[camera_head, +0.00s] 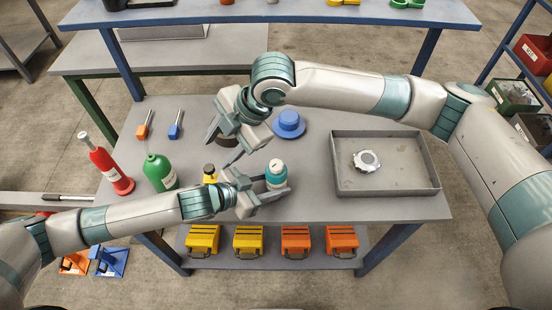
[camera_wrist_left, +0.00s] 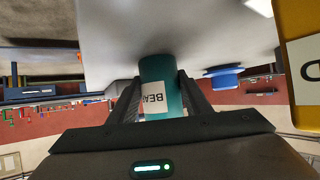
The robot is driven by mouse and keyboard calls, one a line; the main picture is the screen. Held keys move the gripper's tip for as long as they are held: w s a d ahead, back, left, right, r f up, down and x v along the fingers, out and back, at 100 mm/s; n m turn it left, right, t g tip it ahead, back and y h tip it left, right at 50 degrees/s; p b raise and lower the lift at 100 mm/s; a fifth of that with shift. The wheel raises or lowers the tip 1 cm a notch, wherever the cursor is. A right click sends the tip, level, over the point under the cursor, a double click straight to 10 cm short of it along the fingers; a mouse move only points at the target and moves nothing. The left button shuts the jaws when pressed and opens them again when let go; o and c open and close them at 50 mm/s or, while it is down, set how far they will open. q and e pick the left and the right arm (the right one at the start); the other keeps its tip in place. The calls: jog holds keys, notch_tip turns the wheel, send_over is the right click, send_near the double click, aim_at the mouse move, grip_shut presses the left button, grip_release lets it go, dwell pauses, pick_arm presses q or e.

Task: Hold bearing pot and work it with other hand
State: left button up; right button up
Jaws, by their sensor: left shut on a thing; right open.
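The bearing pot (camera_head: 277,171) is a teal cylinder with a white top, near the table's front edge in the head view. In the left wrist view, the pot (camera_wrist_left: 160,76) shows a white label with "BEA" readable. My left gripper (camera_head: 273,191) is shut on it, one finger on each side; the fingers also show in the left wrist view (camera_wrist_left: 160,97). I cannot tell whether the pot touches the table. My right gripper (camera_head: 222,146) is open, over the table to the left of and behind the pot. I see nothing between its fingers.
A grey tray (camera_head: 400,186) with a metal gear (camera_head: 367,161) is at the right. A blue round-based object (camera_head: 289,124) stands behind the pot. A green bottle (camera_head: 160,171), a red bottle (camera_head: 106,165) and a yellow dark-capped container (camera_head: 210,177) stand at the left.

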aim_at(276, 164)
jog(key=w+d+r+n+h, duration=0.1)
jog(key=d+r+n+h, duration=0.2)
jog(key=d, duration=0.9)
notch_tip(276, 164, up, 2)
jog(key=h, duration=0.3)
jog(key=shift+w+d+g, duration=0.2)
jog(key=shift+g, duration=0.2)
notch_tip(276, 164, down, 12)
jog(key=shift+r, duration=0.1)
jog(key=c, duration=1.1)
